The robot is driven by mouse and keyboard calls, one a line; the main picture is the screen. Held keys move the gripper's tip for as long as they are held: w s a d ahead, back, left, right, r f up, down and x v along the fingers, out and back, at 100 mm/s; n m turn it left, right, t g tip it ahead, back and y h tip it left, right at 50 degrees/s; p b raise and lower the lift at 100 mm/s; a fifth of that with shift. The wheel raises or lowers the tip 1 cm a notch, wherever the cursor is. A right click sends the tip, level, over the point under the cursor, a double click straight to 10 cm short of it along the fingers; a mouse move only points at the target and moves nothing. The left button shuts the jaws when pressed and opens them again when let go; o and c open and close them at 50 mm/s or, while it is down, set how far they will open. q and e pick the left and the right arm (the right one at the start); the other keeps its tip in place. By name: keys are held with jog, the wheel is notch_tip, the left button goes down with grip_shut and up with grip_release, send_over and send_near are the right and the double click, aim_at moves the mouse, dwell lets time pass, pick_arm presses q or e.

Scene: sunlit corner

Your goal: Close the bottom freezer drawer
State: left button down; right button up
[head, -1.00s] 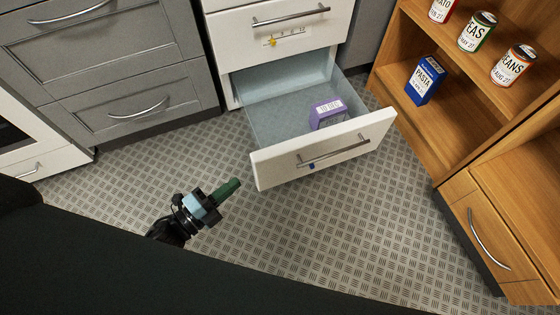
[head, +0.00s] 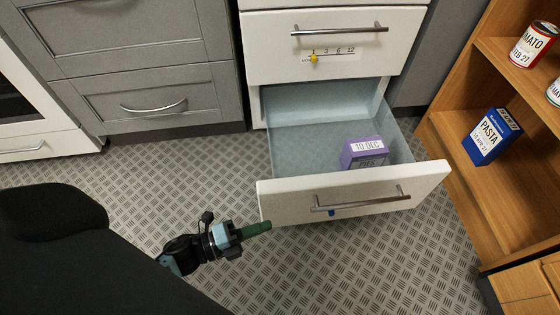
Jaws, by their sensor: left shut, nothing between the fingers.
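The bottom freezer drawer (head: 282,207) is pulled well out, below a shut white drawer front (head: 275,55). Its white front has a metal bar handle (head: 360,202) and a small blue mark under it. A purple box (head: 376,151) labelled "10 DEC" sits inside, toward the front right. My left gripper (head: 262,228) is shut and empty, its green fingertips in front of the drawer front's lower left corner. I cannot tell whether they touch it. My right gripper is not in view.
A wooden shelf unit (head: 450,122) with a blue pasta box (head: 492,137) and cans stands close on the right. Grey cabinet drawers (head: 150,95) and a white appliance (head: 35,145) are on the left. The patterned floor (head: 330,270) before the drawer is clear.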

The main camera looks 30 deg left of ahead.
aim_at(285, 201)
pick_arm(q)
jog(key=w+d+b, duration=0.3)
jog(key=w+b, duration=0.1)
jog(key=w, duration=0.6)
jog(key=shift+w+d+b, duration=0.25)
jog(key=shift+d+b, duration=0.05)
jog(key=shift+d, duration=0.1)
